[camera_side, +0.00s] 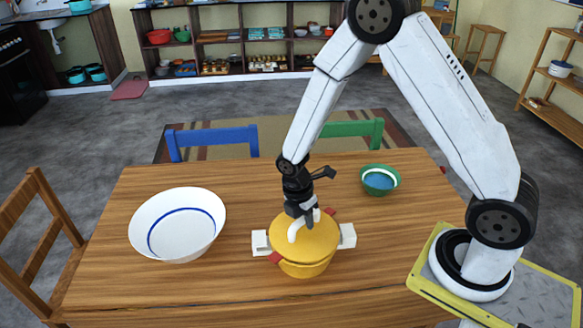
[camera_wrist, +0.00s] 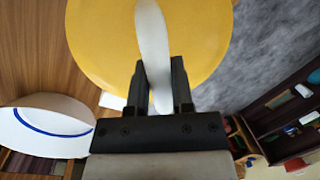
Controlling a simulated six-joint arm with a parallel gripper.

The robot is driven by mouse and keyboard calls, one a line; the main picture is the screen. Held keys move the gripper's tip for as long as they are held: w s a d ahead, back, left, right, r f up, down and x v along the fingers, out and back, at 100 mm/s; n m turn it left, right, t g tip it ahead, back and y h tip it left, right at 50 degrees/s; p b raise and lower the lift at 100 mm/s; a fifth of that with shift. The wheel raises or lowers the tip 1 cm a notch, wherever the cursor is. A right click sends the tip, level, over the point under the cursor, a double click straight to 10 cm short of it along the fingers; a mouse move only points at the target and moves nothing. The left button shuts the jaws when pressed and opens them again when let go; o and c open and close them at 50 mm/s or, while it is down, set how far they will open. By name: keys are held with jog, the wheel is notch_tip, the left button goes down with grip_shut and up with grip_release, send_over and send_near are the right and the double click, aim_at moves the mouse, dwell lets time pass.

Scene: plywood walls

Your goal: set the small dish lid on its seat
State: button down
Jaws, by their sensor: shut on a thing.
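A yellow round lid (camera_side: 318,240) with a white arched handle (camera_side: 296,230) sits at a yellow pot (camera_side: 307,269) with white side handles and red parts. I cannot tell whether the lid is fully down on the pot's rim. My gripper (camera_side: 303,215) is above the lid and shut on its white handle. In the wrist view the lid (camera_wrist: 105,40) fills the top, and the handle (camera_wrist: 153,45) runs between the two dark fingers of my gripper (camera_wrist: 160,85). Most of the pot below is hidden there.
A white bowl with a blue ring (camera_side: 178,225) stands at the left of the wooden table (camera_side: 220,285). A small green bowl (camera_side: 380,180) stands behind and right of the pot. Blue (camera_side: 212,136) and green (camera_side: 352,130) chairs are at the far edge. The front left table is clear.

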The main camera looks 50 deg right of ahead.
jog(key=shift+f, duration=0.7)
dwell(1.0)
jog(key=shift+c, duration=2.1)
grip_release()
jog(key=shift+r, duration=0.1)
notch_tip(320, 180, up, 8)
jog(key=w, duration=0.1)
jog(key=shift+a+f, duration=0.25)
jog(key=shift+a, duration=0.1)
jog(key=shift+s+r+m, duration=0.25)
jog(key=shift+r+m, duration=0.2)
jog(key=shift+m, duration=0.25)
jog(key=s+r+m+t+y, duration=0.1)
jog(key=s+r+m+t, duration=0.3)
jog(key=m, duration=1.1)
jog(key=s+r, duration=0.2)
jog(key=s, duration=0.1)
jog(key=shift+s+m, duration=0.2)
jog(key=shift+m, duration=0.1)
